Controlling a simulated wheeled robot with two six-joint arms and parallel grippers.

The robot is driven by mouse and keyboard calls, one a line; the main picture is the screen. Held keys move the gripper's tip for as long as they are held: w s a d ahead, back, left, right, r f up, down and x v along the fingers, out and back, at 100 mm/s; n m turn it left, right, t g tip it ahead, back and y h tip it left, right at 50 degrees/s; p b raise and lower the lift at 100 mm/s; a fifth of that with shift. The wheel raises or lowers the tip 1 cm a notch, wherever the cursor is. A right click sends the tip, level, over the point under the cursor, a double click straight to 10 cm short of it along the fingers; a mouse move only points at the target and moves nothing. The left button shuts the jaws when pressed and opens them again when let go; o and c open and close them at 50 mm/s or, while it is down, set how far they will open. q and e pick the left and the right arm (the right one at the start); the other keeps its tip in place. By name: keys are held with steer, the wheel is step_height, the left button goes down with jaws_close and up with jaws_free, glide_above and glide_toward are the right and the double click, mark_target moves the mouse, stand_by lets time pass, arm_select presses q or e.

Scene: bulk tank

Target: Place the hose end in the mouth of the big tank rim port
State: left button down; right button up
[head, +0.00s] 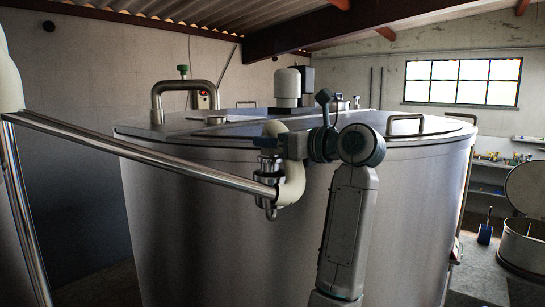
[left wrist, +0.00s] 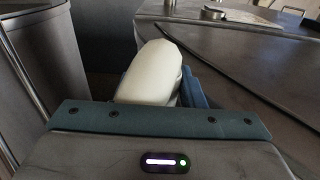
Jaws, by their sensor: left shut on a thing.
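My left gripper (head: 292,146) is shut on a cream hose (head: 275,129), in front of the big steel tank (head: 200,210). In the left wrist view the cream hose (left wrist: 153,72) stands between the gripper's blue fingers. A small, low metal ring (head: 215,120), apparently the rim port, sits on the tank top left of and behind the gripper. It also shows in the left wrist view (left wrist: 214,12). Its mouth cannot be made out. The hose is apart from it.
A steel pipe (head: 140,153) slants from the left to the lower cream bend. A bent pipe (head: 182,88), a motor housing (head: 288,84) and a handle (head: 405,123) rise from the tank top. An open drum (head: 523,248) stands at right.

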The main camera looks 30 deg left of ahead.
mark_target(278, 163)
arm_select(q)
step_height(278, 163, down, 3)
steer(key=shift+w+a+p, duration=0.1)
steer(key=shift+p, duration=0.7)
steer(key=shift+f, duration=0.65)
steer(key=c, duration=0.9)
jaws_free()
steer(key=shift+a, duration=0.1)
steer(key=shift+d+f+b, duration=0.2)
steer(key=shift+d+b, duration=0.15)
steer(key=shift+d, duration=0.15)
steer(key=d+b, duration=0.3)
steer(key=b, duration=0.2)
steer(key=d+b, duration=0.4)
steer(key=b, duration=0.2)
steer(key=s+d+r+b, duration=0.1)
steer(key=d+b, duration=0.3)
steer(key=b, duration=0.1)
steer(key=shift+b, duration=0.3)
